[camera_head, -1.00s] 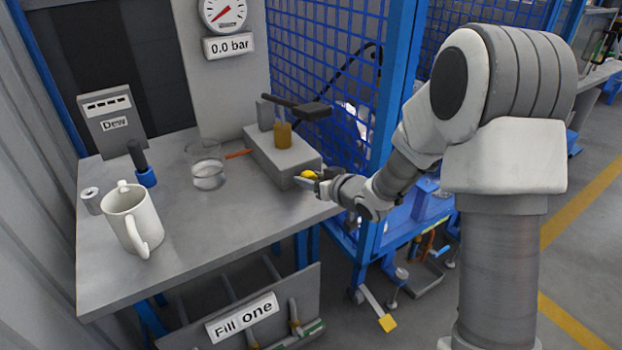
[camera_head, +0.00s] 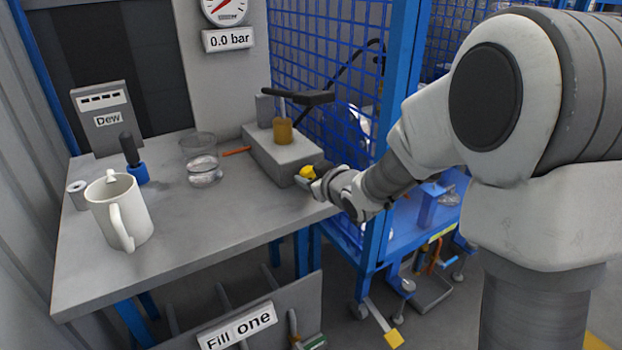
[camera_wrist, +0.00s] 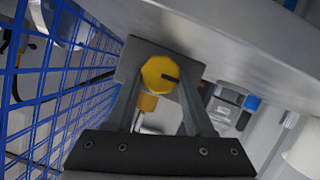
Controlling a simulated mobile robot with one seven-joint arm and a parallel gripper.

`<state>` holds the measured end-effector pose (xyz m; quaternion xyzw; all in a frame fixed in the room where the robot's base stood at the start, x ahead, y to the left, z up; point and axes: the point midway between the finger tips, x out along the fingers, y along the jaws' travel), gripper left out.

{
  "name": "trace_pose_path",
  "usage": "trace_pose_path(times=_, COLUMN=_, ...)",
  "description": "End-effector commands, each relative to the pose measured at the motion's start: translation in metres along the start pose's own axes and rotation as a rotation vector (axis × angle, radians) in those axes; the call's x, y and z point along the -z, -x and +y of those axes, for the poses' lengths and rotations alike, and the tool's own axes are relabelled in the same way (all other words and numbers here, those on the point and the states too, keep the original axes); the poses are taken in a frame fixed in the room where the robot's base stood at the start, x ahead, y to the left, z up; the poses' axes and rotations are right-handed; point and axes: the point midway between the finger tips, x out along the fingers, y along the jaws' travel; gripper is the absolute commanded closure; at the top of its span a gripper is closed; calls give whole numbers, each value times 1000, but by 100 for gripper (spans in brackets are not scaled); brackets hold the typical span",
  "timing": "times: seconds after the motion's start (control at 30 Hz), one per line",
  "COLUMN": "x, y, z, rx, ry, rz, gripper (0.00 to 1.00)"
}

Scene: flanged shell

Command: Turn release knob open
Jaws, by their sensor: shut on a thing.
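The release knob (camera_head: 307,173) is yellow and sits on the right end of a grey block (camera_head: 262,152) at the table's right side. In the wrist view the knob (camera_wrist: 160,73) shows as a yellow disc with a dark mark on its right part. My gripper (camera_head: 312,176) is at the knob, with a finger on each side of it. In the wrist view the two fingers of my gripper (camera_wrist: 160,90) close around the knob. The contact faces themselves are partly hidden.
A brass-coloured cylinder (camera_head: 283,130) with a dark lever (camera_head: 305,97) stands on the block. A blue mesh fence (camera_head: 325,60) is close behind. A glass beaker (camera_head: 202,165), an orange rod (camera_head: 237,151) and a white mug (camera_head: 122,212) are on the table (camera_head: 185,250). A gauge reads 0.0 bar.

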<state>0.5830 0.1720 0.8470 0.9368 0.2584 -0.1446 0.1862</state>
Motion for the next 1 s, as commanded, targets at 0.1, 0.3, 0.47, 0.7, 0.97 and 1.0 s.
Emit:
trace_pose_path(times=0.1, x=0, y=0, z=0, rx=0, ry=2, rz=-1, gripper=100)
trace_pose_path(times=0.3, x=0, y=0, z=0, rx=0, ry=1, rz=-1, gripper=22)
trace_pose_path(times=0.47, x=0, y=0, z=0, rx=1, ry=0, rz=-1, gripper=17)
trace_pose_path(times=0.7, x=1, y=5, z=1, rx=0, ry=0, rz=-1, gripper=17)
trace_pose_path(times=0.97, x=4, y=49, z=2, rx=-2, ry=-1, rz=-1, gripper=17)
trace_pose_path(times=1.0, x=4, y=59, z=2, rx=-3, ry=-1, rz=-1, gripper=17)
